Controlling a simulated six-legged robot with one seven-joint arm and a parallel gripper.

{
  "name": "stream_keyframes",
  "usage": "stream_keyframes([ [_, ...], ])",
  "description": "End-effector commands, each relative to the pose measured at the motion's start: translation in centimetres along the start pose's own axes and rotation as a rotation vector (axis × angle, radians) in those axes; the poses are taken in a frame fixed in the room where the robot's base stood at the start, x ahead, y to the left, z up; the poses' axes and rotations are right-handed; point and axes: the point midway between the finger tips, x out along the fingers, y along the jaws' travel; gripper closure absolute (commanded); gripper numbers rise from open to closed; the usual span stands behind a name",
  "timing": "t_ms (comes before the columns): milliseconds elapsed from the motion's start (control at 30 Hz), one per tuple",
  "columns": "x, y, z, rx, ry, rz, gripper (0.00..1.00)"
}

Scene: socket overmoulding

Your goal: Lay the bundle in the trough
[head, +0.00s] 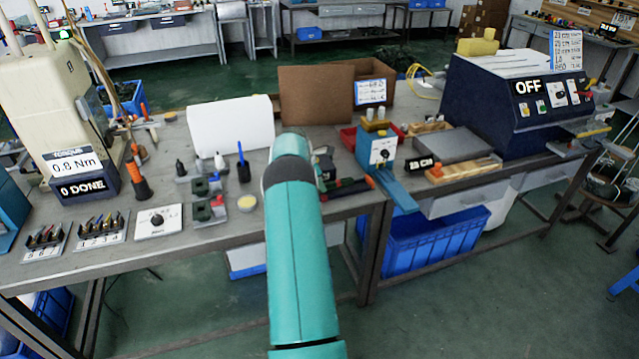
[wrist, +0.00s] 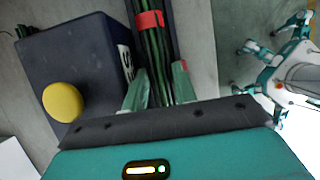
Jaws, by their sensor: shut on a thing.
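The bundle (wrist: 153,45) is a set of long green wires with a red band, seen in the wrist view. It runs away from my gripper (wrist: 160,84), whose teal fingers are shut on it, one on each side. Dark, narrow edges that look like the trough (wrist: 171,30) flank the bundle. I cannot tell whether the bundle touches the trough's floor. In the head view my arm hides the gripper; a dark strip with green and red parts (head: 347,188) shows just right of the arm at the bench's front edge.
A dark box with a yellow knob (wrist: 63,102) stands close left of my fingers. Black-and-green blocks (head: 205,208) lie left. A brown board (head: 316,95) stands behind.

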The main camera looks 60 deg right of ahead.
Motion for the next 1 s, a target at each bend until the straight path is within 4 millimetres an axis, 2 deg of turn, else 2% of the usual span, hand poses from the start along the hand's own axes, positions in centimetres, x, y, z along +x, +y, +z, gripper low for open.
stream_keyframes([
  [800,1.7,0.0,-0.7,0.000,0.000,0.000,0.97],
  [833,1.7,0.1,-0.7,0.000,-0.001,0.001,0.69],
  [933,1.7,0.0,-0.7,0.000,0.000,0.001,0.49],
  [1000,1.7,0.1,-0.7,0.000,0.000,0.002,0.47],
])
